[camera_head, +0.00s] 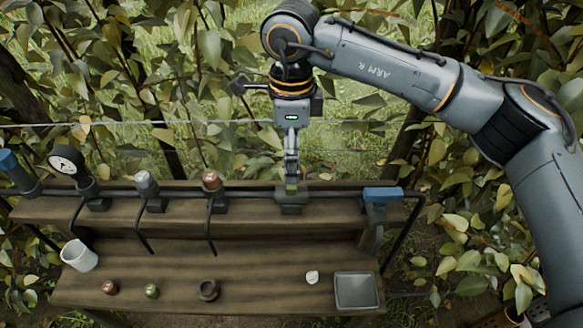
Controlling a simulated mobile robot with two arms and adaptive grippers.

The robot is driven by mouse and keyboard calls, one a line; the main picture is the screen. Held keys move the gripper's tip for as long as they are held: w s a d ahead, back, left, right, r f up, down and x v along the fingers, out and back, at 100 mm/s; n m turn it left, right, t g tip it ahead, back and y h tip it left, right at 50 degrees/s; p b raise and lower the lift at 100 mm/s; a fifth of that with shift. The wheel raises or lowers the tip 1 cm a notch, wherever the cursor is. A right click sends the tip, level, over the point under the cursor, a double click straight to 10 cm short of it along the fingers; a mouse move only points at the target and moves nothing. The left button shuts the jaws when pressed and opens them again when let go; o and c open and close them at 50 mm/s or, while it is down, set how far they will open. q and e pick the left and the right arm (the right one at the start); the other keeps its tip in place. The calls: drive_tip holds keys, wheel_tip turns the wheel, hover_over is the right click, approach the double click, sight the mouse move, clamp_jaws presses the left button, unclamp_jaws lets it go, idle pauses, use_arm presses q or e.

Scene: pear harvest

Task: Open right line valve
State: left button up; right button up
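A valve with a flat blue handle (383,194) sits at the right end of the bench's back ledge, where a black hose runs down. I take it to be the right line valve; its handle lies roughly level, left to right. My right gripper (291,180) comes down from above, left of that valve and apart from it. My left gripper is not in view.
The wooden bench (190,262) bears a white cup (79,256), small round items, a dark ring (208,290) and a grey tray (356,291). A gauge (67,161), grey-capped fitting (146,183) and copper-capped fitting (212,181) line the ledge. Wires and foliage stand behind.

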drive_tip(key=shift+f, duration=2)
drive_tip(key=c, duration=1.1)
